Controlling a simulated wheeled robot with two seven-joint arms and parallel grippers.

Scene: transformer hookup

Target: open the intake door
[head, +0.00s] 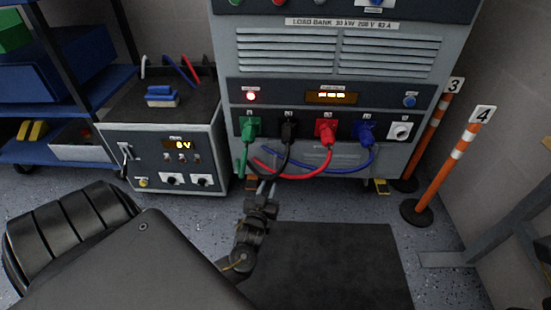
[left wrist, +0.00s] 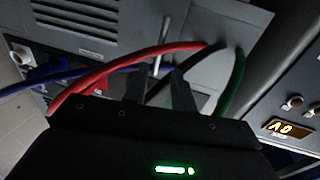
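The load bank (head: 333,22) is a grey cabinet with louvres and a row of coloured plugs. Below the plugs is a light grey panel, which also shows in the left wrist view (left wrist: 243,32); I take it for the intake door, and no open gap shows at it. A thin pale bar (left wrist: 161,52), perhaps its handle, stands between my fingertips in the picture; contact cannot be told. My left gripper (head: 264,187) is low in front of the cabinet, fingers apart; they also show in the left wrist view (left wrist: 162,82). My right gripper is out of view.
Green (head: 241,166), black, red (head: 329,158) and blue (head: 374,157) cables hang across the lower front, close to my left gripper. A power unit (head: 118,145) stands at left. Orange posts (head: 450,165) stand at right. A black mat (head: 335,260) lies in front.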

